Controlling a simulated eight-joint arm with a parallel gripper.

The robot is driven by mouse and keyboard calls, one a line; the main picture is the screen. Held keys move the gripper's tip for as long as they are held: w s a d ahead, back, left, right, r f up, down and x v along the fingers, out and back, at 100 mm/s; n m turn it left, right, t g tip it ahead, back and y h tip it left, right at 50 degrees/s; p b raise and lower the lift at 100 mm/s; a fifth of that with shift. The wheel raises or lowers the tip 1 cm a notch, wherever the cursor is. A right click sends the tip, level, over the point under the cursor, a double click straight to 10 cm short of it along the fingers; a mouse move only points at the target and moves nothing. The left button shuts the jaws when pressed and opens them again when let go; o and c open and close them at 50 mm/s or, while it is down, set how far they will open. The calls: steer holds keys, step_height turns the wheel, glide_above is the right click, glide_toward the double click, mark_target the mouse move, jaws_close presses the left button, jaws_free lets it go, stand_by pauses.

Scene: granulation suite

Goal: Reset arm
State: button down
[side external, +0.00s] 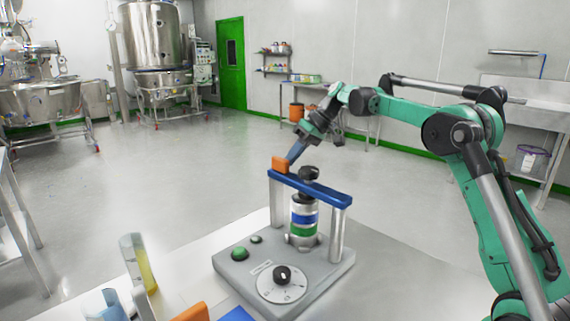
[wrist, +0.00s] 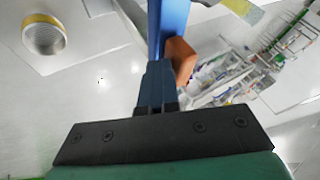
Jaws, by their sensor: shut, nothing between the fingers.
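My gripper (side external: 293,154) is shut and empty, with its dark blue fingers pointing down and to the left. In the side view its tips are close to an orange block (side external: 282,165) at the left end of a blue crossbar (side external: 310,188); I cannot tell whether they touch. In the wrist view the closed fingers (wrist: 158,85) show in the middle, with the orange block (wrist: 181,58) just right of them. A blue strip extends up beyond the fingers there.
The crossbar stands on two posts over a grey base (side external: 232,268) with a dial (side external: 282,284), a green button and a banded cylinder (side external: 303,220). A clear tube with yellow contents (side external: 145,270) and a blue container (side external: 105,305) stand at front left. Open floor lies behind.

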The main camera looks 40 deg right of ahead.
steer(key=shift+m+h, duration=0.3)
steer(key=shift+h, duration=0.5)
steer(key=s+r, duration=0.1)
steer(key=s+a+r, duration=0.1)
steer(key=r, duration=0.1)
steer(key=s+a+r, duration=0.1)
steer(key=r, duration=0.1)
steer(key=shift+s, duration=0.4)
steer(key=s+a+f+t+h, duration=0.1)
steer(key=s+a+f+h, duration=0.1)
steer(key=s+a+f, duration=0.3)
steer(key=s+a+f+m+t+h, duration=0.1)
steer(key=s+a+f, duration=0.4)
steer(key=s, duration=0.5)
steer(key=shift+a+t+h, duration=0.4)
steer(key=shift+h, duration=0.3)
steer(key=shift+s, duration=0.1)
